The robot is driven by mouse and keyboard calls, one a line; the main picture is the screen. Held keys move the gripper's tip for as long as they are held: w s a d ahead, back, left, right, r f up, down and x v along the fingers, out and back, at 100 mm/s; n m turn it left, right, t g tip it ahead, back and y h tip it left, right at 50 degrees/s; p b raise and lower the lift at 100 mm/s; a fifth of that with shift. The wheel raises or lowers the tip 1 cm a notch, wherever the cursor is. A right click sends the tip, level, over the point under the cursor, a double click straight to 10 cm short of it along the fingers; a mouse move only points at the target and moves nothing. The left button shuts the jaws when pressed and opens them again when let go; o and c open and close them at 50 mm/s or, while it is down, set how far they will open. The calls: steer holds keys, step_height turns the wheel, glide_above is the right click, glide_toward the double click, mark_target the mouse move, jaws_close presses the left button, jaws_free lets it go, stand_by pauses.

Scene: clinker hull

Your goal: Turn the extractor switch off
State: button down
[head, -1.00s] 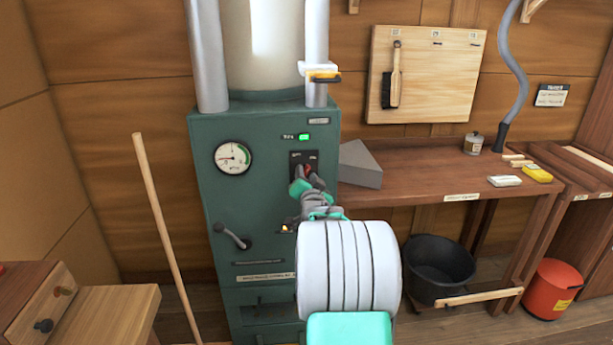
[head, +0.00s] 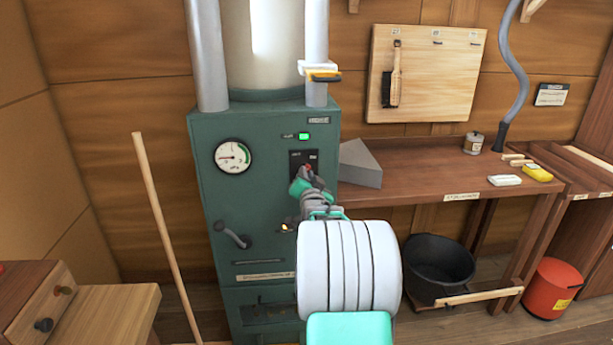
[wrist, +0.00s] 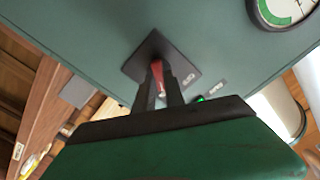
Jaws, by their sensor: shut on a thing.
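The extractor switch is a red lever (wrist: 157,76) on a black plate (wrist: 148,50), set on the front of a green cabinet (head: 262,190). In the head view the black plate (head: 304,160) sits below a lit green lamp (head: 304,136), and my gripper (head: 306,174) covers its lower part. In the wrist view my gripper (wrist: 158,92) has its two dark fingers close on either side of the red lever, shut on it. The lever's lower end is hidden between the fingers.
A pressure gauge (head: 233,157) and a grey handle (head: 232,236) are on the cabinet to the left. A grey wedge block (head: 361,164) lies on the wooden bench (head: 430,180) at right. A wooden pole (head: 168,240) leans at left. A black bucket (head: 438,265) stands below the bench.

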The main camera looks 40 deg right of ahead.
steer(key=shift+f+b, duration=0.1)
steer(key=shift+b, duration=0.25)
steer(key=shift+w+a+n+b, duration=0.1)
steer(key=shift+n+b, duration=2.9)
steer(key=shift+b, duration=0.65)
steer(key=shift+w+a+n+b, duration=0.1)
steer(key=shift+n+b, duration=2.9)
steer(key=shift+b, duration=0.65)
steer(key=c, duration=1.4)
jaws_free()
steer(key=shift+s, duration=0.1)
